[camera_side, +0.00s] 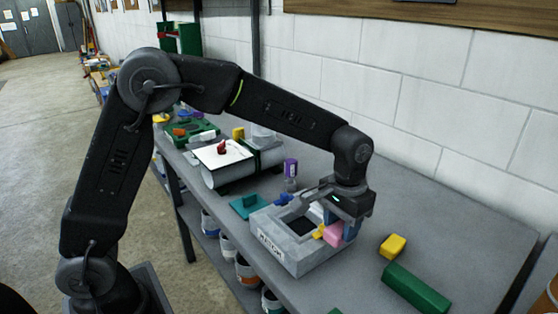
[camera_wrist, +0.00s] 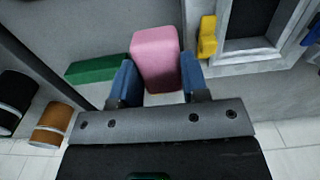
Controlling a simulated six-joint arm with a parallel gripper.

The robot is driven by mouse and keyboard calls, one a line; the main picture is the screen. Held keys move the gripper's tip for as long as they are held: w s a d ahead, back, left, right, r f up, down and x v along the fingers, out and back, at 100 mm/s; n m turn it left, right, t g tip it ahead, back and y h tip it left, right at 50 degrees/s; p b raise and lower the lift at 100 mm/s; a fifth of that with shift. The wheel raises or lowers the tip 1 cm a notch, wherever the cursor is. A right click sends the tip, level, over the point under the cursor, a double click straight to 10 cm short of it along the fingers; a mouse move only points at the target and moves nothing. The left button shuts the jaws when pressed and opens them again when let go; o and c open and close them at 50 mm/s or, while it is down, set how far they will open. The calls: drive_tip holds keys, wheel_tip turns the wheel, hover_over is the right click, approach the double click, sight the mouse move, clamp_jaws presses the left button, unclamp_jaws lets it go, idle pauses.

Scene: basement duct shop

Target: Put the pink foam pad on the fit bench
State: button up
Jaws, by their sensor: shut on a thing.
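My gripper (camera_side: 343,226) is shut on the pink foam pad (camera_side: 333,237), with a blue finger on each side of it. In the wrist view the pad (camera_wrist: 155,52) sticks out between the blue fingertips of my gripper (camera_wrist: 158,78). The pad is beside the right side of a grey box-like fixture (camera_side: 303,262) with a dark square opening; I cannot tell whether they touch. The fixture's frame shows at the upper right of the wrist view (camera_wrist: 262,52). Its front label is too small to read surely. The grey bench top (camera_side: 435,240) carries the fixture.
A yellow piece (camera_wrist: 207,38) sits at the fixture's edge near the pad. A yellow block (camera_side: 393,246) and a green block (camera_side: 416,288) lie right of it. A teal piece (camera_side: 247,206), a purple-topped bottle (camera_side: 290,172) and a duct with a white sheet (camera_side: 222,155) stand behind.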

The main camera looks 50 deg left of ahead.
hover_over(345, 285)
wheel_tip(345, 285, down, 11)
drive_tip(key=shift+r, duration=0.2)
idle(0.3)
drive_tip(key=shift+f, duration=0.1)
drive_tip(key=o, duration=0.9)
wheel_tip(345, 285, up, 12)
